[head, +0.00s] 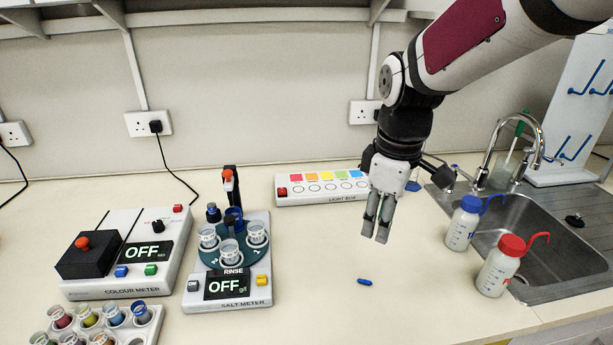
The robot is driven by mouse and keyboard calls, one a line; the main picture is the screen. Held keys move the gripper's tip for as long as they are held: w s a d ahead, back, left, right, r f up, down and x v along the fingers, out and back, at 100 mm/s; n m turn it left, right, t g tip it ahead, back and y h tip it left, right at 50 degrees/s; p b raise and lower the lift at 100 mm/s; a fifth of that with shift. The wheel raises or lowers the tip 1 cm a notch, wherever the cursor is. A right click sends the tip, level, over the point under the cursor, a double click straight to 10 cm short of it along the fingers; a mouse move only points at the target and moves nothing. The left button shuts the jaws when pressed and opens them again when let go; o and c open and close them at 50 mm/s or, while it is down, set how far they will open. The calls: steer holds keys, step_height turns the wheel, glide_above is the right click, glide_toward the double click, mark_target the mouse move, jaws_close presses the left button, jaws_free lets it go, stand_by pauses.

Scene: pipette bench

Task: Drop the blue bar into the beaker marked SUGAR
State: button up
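A small blue bar (364,281) lies on the pale bench top, right of the salt meter. My gripper (376,238) points down above and behind the bar in the picture, apart from it. Its two fingers look close together with nothing visible between them; the angle hides how far apart they are. Three clear beakers stand on the dark round turntable of the salt meter: a left one (208,237), a right one (257,234) and a front one (229,252). A RINSE label shows below the front one. The beakers' own markings are too small to read, so I cannot tell which is SUGAR.
The salt meter (245,299) and the colour meter (110,287) both read OFF. A light box (320,197) stands behind. A vial rack (152,334) is front left. Blue-capped (462,228) and red-capped (499,272) bottles stand by the sink (540,255). Bench around the bar is clear.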

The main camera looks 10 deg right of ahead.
steer(key=w+f+n+g+b, duration=0.1)
steer(key=w+f+n, duration=0.1)
steer(key=w+f, duration=0.3)
glide_above(363, 280)
steer(key=f, duration=0.9)
steer(key=shift+w+a, duration=0.1)
steer(key=shift+a, duration=0.1)
steer(key=shift+d+f, duration=0.2)
steer(key=shift+f, duration=2.45)
jaws_close()
